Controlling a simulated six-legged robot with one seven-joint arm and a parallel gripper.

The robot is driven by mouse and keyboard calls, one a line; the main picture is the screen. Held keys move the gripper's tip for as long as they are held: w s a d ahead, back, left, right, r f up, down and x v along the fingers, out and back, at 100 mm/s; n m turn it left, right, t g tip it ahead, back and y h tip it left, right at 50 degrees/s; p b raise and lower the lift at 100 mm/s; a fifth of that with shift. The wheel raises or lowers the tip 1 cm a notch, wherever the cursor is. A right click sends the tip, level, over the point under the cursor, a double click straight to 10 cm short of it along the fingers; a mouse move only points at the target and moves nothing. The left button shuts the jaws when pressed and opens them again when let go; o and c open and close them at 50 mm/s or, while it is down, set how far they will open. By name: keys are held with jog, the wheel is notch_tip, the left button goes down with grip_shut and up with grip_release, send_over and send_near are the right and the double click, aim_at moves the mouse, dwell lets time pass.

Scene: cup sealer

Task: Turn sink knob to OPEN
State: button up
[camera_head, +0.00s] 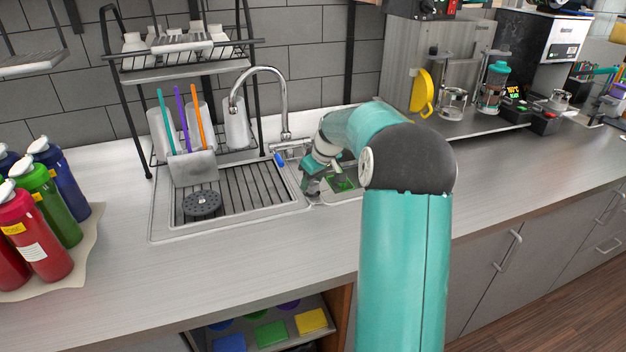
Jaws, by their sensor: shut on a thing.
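My gripper (311,186) is at the right side of the sink, just right of the faucet base, pointing down. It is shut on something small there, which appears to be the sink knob. The knob itself is hidden behind my gripper and wrist, so its turn position cannot be seen.
A drying rack (190,66) with cups and coloured straws stands behind the sink. A green item (343,182) lies right of my gripper. Colourful bottles (40,215) stand at the left. Coffee equipment (454,104) fills the back right. The front counter (270,260) is clear.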

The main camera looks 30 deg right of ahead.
jog(key=m+h, duration=0.1)
jog(key=m, duration=0.2)
jog(key=m+h, duration=0.1)
jog(key=m, duration=0.2)
jog(key=shift+w+a+r, duration=0.1)
jog(key=shift+a+r, duration=0.05)
jog(key=shift+a, duration=0.05)
jog(key=m+h, duration=0.1)
jog(key=m, duration=0.1)
jog(key=m+g+h, duration=0.1)
jog(key=m, duration=0.2)
jog(key=shift+m, duration=0.3)
jog(key=o, duration=1)
jog(key=shift+g, duration=0.3)
jog(key=v, duration=1.3)
jog(key=shift+s+a+r, duration=0.1)
jog(key=shift+s+r, duration=0.1)
jog(key=shift+r, duration=0.05)
jog(key=shift+a, duration=0.1)
